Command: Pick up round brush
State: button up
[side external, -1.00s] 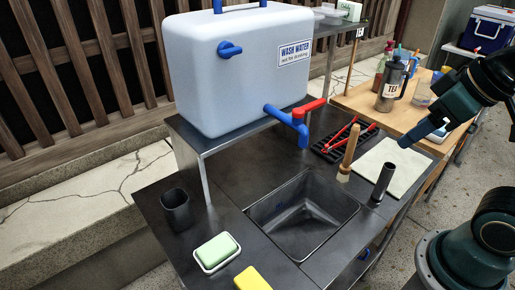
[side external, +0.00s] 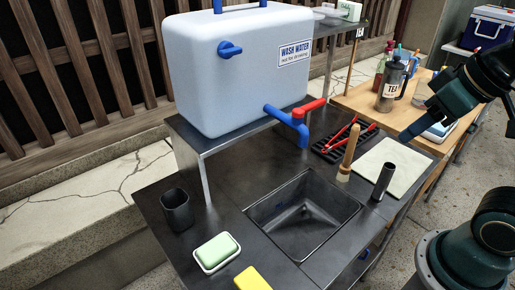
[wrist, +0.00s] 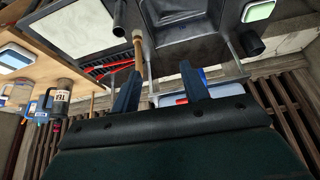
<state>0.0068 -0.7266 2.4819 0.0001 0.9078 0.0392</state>
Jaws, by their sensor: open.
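The round brush (side external: 348,155) has a light wooden handle and stands upright on the dark counter (side external: 235,205), behind the right part of the sink. Its handle also shows in the wrist view (wrist: 138,52), near the left finger; I cannot tell the depth between them. My gripper (side external: 407,134) is at the right in the side view, above and to the right of the brush and apart from it. In the wrist view my gripper (wrist: 161,88) shows two blue fingers spread wide with nothing held between them.
A black rack with red tongs (side external: 340,135) lies behind. The empty sink (side external: 300,215) is in front. A water tank (side external: 235,75) with a red-handled blue tap (side external: 290,118) stands left.

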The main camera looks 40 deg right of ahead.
jog(key=w+d+r+m+g, duration=0.1)
jog(key=w+d+m+g, duration=0.2)
jog(key=w+m, duration=0.5)
jog(key=m+g, duration=0.2)
jog(key=m, duration=0.7)
send_near(355, 125)
jog(key=shift+w+d, duration=0.1)
jog(key=shift+w, duration=0.1)
jog(key=shift+f, duration=0.1)
jog(key=shift+f, duration=4.25)
jog(key=shift+f, duration=0.1)
jog(key=shift+s+f, duration=0.2)
jog(key=shift+f, duration=2.3)
